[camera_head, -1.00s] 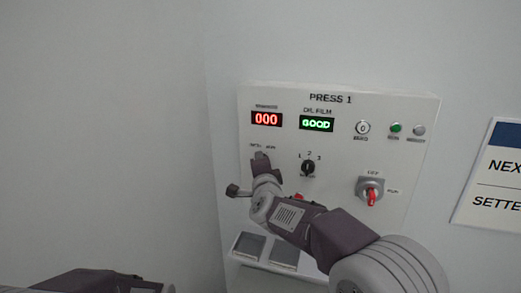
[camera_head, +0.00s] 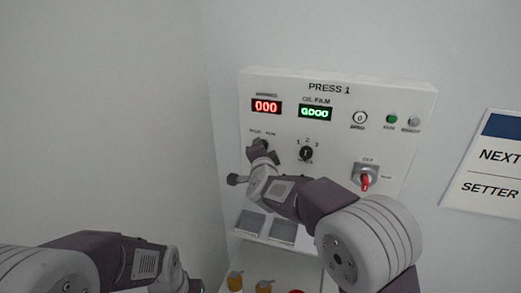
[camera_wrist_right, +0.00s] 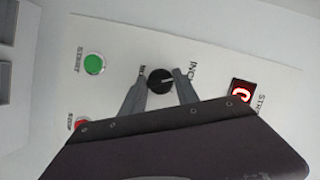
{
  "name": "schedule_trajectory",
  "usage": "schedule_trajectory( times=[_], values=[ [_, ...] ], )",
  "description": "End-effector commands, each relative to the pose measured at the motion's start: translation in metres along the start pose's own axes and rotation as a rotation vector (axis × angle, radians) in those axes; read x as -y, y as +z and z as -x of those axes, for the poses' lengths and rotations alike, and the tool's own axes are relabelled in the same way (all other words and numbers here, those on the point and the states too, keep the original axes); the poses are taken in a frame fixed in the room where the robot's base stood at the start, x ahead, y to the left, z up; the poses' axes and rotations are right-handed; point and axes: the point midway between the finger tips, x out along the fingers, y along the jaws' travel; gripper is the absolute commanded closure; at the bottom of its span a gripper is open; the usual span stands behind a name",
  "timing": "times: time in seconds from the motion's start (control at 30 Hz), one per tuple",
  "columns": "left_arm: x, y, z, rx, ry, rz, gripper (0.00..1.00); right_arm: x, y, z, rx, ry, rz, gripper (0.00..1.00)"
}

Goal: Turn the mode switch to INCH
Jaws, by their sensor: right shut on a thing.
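The mode switch is a black round knob (camera_wrist_right: 160,80) with a white mark, on the pale PRESS 1 panel (camera_head: 335,130). In the right wrist view an INCH label (camera_wrist_right: 193,69) shows beside it, partly covered by a finger. The white mark points roughly to the display side; I cannot tell its exact setting. My right gripper (camera_wrist_right: 160,88) has a finger on either side of the knob and is shut on it. In the head view this gripper (camera_head: 260,148) hides the knob. My left gripper (camera_head: 190,286) is at the bottom edge, too cut off to read.
A numbered selector (camera_head: 306,153) is close right of my right gripper. A red-handled switch (camera_head: 365,182) is farther right. A green START button (camera_wrist_right: 94,65) and a red STOP button (camera_wrist_right: 81,124) are below the knob on the panel.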

Motion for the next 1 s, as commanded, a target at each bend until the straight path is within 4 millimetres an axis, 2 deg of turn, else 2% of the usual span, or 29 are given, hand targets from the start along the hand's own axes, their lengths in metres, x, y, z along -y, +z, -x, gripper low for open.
schedule_trajectory(
  times=[0.03, 0.07, 0.1, 0.13, 0.43, 0.53, 0.8, 1.0],
  values=[
    [0.0, 0.0, 0.0, 0.0, 0.0, 0.0, 1.0, 0.0, -0.001, 0.0, -0.002, 0.0, 0.0, 1.0],
    [0.0, 0.0, 0.0, 0.0, 0.0, 0.0, 1.0, 0.0, -0.001, 0.0, -0.002, 0.0, 0.0, 0.58],
    [0.0, 0.0, 0.0, 0.0, 0.0, 0.0, 1.0, 0.0, -0.001, 0.0, -0.002, 0.0, 0.0, 0.47],
    [0.0, 0.0, 0.0, 0.0, 0.0, 0.0, 1.0, 0.0, -0.001, 0.0, -0.002, 0.0, 0.0, 0.43],
    [0.0, 0.0, -0.001, 0.0, 0.0, 0.0, 1.0, 0.0, 0.0, 0.001, -0.001, -0.001, -0.001, 0.43],
    [0.0, 0.001, -0.005, 0.0, 0.0, 0.0, 1.0, -0.001, 0.001, 0.008, 0.0, -0.003, -0.001, 0.43],
    [0.001, 0.003, -0.024, 0.0, 0.0, 0.0, 1.0, -0.001, 0.001, 0.061, 0.001, -0.004, -0.002, 0.43],
    [0.001, 0.003, -0.027, 0.0, 0.0, 0.0, 1.0, -0.001, -0.001, 0.087, -0.001, -0.002, -0.002, 0.43]
  ],
)
